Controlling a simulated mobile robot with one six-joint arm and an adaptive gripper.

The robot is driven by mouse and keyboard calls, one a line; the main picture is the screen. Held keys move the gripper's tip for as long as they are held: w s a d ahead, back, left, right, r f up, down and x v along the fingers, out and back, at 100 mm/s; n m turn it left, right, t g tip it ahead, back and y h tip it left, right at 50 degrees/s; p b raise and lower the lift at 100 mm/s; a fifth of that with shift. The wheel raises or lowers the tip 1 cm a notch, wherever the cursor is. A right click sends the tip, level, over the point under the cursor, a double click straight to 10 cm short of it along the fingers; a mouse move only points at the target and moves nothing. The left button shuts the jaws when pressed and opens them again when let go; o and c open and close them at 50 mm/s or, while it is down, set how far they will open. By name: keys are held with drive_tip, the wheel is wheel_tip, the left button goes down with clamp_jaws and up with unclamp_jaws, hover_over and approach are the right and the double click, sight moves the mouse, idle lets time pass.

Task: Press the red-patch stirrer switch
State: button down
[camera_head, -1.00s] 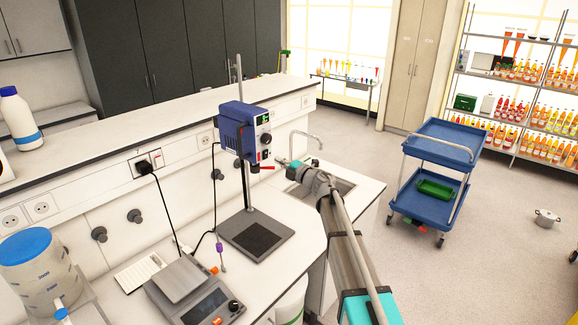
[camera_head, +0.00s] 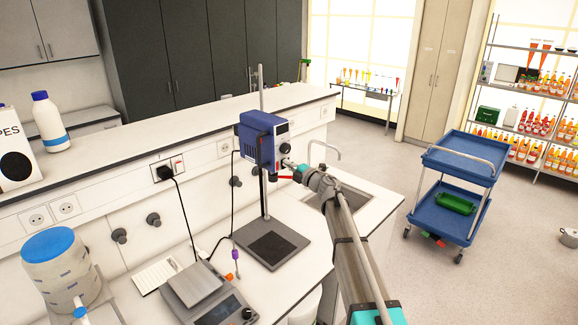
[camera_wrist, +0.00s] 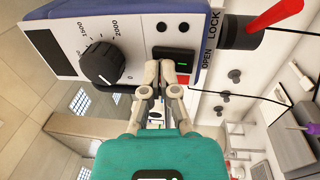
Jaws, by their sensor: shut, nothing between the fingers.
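The blue overhead stirrer (camera_head: 257,138) stands on its rod above a dark base plate (camera_head: 270,246) on the bench. In the wrist view its front panel shows a black speed knob (camera_wrist: 102,64) and a dark rocker switch (camera_wrist: 172,61) with a small green light. A red patch (camera_wrist: 184,79) shows beside the switch, partly hidden by a finger. My gripper (camera_wrist: 164,66) is shut and empty, its fingertips at the edge of the switch. I cannot tell whether they touch it. In the head view my gripper (camera_head: 291,166) is at the stirrer's front.
A red lever (camera_wrist: 272,16) sticks out by the stirrer's chuck. A balance (camera_head: 208,293) and a blue-lidded container (camera_head: 62,268) stand on the bench at left. A sink (camera_head: 330,196) lies behind my arm. A blue trolley (camera_head: 452,190) stands on the floor at right.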

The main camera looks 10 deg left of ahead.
drive_tip(key=shift+s, duration=0.1)
drive_tip(key=r+p+v, duration=0.1)
drive_tip(key=r+v, duration=0.2)
drive_tip(key=v, duration=1)
drive_tip(key=shift+s+d+p, duration=0.2)
drive_tip(key=shift+d+p, duration=0.15)
drive_tip(key=shift+d, duration=0.1)
